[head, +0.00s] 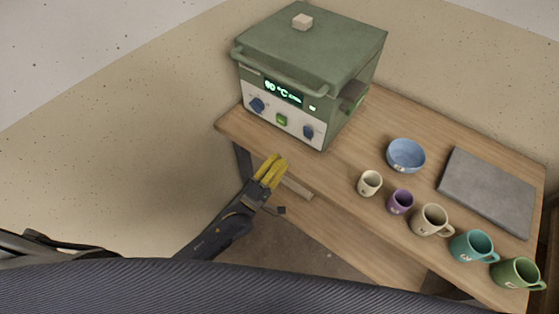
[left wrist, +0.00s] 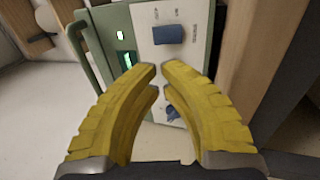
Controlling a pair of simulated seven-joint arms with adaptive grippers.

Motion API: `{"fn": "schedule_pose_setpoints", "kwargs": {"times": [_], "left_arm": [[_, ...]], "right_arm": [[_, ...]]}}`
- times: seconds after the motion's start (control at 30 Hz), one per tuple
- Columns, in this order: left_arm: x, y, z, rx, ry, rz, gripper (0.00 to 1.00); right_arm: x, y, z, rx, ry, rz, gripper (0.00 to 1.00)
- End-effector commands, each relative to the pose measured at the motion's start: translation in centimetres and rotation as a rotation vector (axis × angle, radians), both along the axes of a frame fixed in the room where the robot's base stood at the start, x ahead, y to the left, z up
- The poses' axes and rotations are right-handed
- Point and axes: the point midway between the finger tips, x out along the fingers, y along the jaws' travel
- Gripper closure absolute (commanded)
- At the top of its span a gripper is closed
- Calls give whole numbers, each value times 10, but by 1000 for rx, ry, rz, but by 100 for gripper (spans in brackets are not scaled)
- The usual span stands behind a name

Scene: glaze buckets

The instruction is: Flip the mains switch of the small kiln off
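The small kiln (head: 310,52) is a green box at the back left of the table, its display lit with a temperature. Its pale front panel carries a blue knob (head: 257,105) at left, a lit green rocker switch (head: 282,120) in the middle and another blue knob (head: 308,132) at right. My left gripper (head: 277,158) is in front of and below the panel, apart from it, with yellow fingers nearly together and nothing between them. In the left wrist view a blue knob (left wrist: 168,34) shows beyond the fingertips (left wrist: 159,66); the fingers hide the green switch. My right gripper is out of view.
A blue bowl (head: 406,155), a cream cup (head: 370,183), a purple cup (head: 400,201) and several mugs stand on the wooden table (head: 340,155) to the right. A grey slab (head: 488,192) lies behind the mugs.

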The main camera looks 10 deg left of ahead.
Motion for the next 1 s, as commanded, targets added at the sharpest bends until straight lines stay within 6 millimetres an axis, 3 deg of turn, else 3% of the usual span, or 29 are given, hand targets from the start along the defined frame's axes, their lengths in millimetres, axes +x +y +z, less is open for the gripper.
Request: {"fn": "schedule_pose_setpoints", "kwargs": {"times": [0.5, 1.0], "left_arm": [[71, -39, 26, 0, -1, 0, 100], [91, -49, 33, 0, 0, 0, 100]], "right_arm": [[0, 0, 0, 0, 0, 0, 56], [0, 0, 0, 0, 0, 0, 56]]}}
